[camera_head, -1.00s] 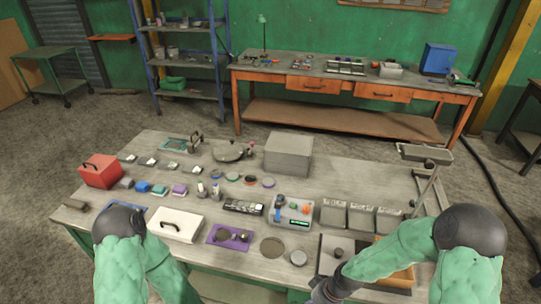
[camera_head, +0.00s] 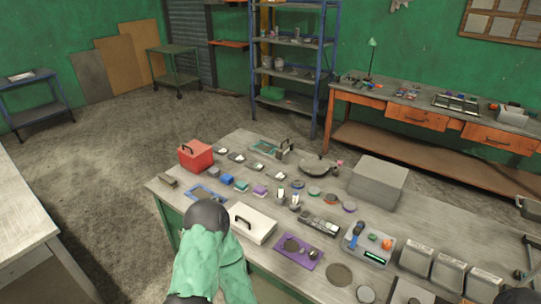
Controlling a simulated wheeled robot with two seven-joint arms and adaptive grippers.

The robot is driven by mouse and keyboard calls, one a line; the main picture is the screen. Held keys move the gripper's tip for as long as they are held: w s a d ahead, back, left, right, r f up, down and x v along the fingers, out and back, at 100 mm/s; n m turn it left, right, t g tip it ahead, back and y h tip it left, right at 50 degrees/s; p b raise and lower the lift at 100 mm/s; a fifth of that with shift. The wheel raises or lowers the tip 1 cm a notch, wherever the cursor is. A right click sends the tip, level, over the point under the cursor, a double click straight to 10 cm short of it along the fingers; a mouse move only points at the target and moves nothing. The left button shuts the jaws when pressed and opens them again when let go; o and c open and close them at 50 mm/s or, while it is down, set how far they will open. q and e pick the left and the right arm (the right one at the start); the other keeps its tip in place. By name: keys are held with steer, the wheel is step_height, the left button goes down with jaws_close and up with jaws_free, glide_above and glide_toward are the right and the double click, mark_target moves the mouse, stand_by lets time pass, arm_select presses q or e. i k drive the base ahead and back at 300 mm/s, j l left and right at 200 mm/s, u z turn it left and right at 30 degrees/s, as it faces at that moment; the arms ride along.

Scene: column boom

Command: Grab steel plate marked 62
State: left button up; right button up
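Several small dark plates with pale labels lie in a row at the back left of the grey workbench (camera_head: 300,265): one plate (camera_head: 220,153), another (camera_head: 237,157), a third (camera_head: 256,166) and one further right (camera_head: 273,175). Their markings are too small to read, so I cannot tell which is marked 62. My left arm rises at the lower left, in front of the bench, and its gripper fingers are not seen. Only a dark piece of my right arm shows at the lower right corner. Its gripper is out of the picture.
A red box (camera_head: 195,155), a white box with a handle (camera_head: 253,224), a purple tray (camera_head: 299,250), a grey block (camera_head: 378,182) and grey bins (camera_head: 448,272) crowd the bench. A pale table (camera_head: 25,225) stands left. Floor between them is open.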

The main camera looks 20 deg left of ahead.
mark_target(251, 164)
steer(key=i+j+u, duration=0.1)
steer(key=j, duration=0.3)
steer(key=i+j+u, duration=0.1)
steer(key=j, duration=0.35)
steer(key=i+j+u, duration=0.1)
steer(key=j, duration=0.3)
steer(key=i+j+u, duration=0.1)
steer(key=j, duration=0.3)
steer(key=i, duration=0.05)
